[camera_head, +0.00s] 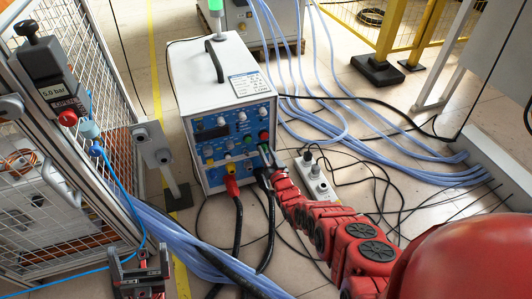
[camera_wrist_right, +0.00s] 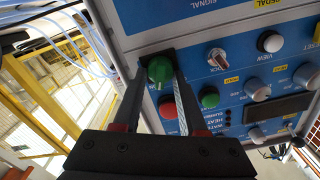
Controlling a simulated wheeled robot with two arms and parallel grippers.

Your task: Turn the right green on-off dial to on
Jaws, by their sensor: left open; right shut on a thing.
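The induction heater (camera_head: 205,75) is a white box with a blue control panel. In the right wrist view the green on-off dial (camera_wrist_right: 159,70) sits at the panel's edge, between the two fingertips of my right gripper (camera_wrist_right: 158,62). The gripper is shut on the dial. In the head view my right gripper (camera_head: 267,155) reaches the lower right of the panel and hides the dial. Which way the dial is turned I cannot tell. My left gripper (camera_head: 139,257) is open and empty at the lower left, away from the heater.
In the wrist view a red button (camera_wrist_right: 167,108) and another green button (camera_wrist_right: 208,97) are close to the fingers. Thick black cables (camera_head: 238,225) hang from the heater's front. A socket strip (camera_head: 318,185) is beside my right arm. A mesh fence (camera_head: 80,45) stands left.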

